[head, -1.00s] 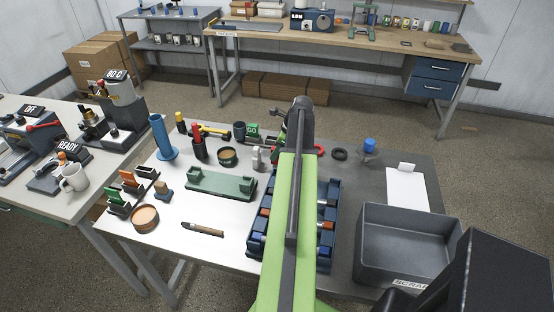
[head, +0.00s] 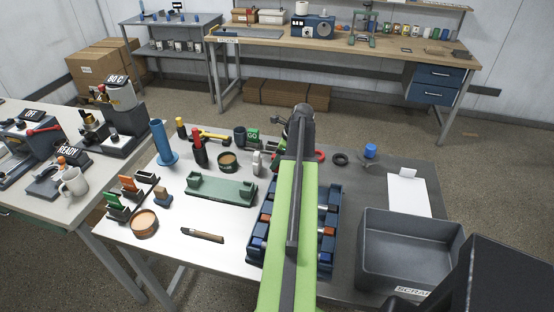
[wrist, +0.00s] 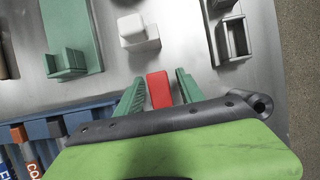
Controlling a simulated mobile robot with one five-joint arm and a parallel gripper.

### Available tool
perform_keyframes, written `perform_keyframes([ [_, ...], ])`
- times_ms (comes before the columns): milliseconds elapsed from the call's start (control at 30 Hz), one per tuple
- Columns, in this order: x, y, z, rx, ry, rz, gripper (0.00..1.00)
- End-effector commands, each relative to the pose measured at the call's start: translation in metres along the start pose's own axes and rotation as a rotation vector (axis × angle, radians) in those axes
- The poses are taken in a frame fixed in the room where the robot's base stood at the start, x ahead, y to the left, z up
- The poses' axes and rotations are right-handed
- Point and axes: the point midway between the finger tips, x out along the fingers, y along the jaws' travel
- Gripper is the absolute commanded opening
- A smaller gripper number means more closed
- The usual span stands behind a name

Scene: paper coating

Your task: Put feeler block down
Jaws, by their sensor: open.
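A small red block (wrist: 159,89), seemingly the feeler block, sits between my gripper's two green fingers in the wrist view. My gripper (wrist: 160,88) is open, with a thin gap showing on each side of the block. The block appears to be at the metal tabletop; its lower part is hidden by my wrist. In the head view my arm covers most of this spot, and only a bit of red (head: 321,155) shows to its right; I cannot tell if that is the block.
A white block (wrist: 138,32) and a dark slotted holder (wrist: 234,38) stand beyond my fingers. A green cradle (head: 220,190) and blue rack (head: 255,240) lie nearer. A grey scrap bin (head: 410,225) is at right. Bare table (head: 180,215) shows at left.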

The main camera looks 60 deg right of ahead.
Motion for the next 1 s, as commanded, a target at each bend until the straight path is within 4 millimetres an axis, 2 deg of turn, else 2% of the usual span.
perform_keyframes([
  [167, -0.029, 0.000, 0.003, 0.001, 0.000, -0.001, 0.45],
  [400, -0.086, 0.000, 0.004, 0.002, 0.000, -0.001, 0.45],
  [533, -0.112, 0.000, 0.004, 0.002, 0.000, 0.000, 0.45],
  [667, -0.122, 0.000, 0.001, 0.001, 0.000, 0.000, 0.45],
  [1000, -0.119, 0.001, 0.001, -0.007, 0.001, 0.001, 0.45],
])
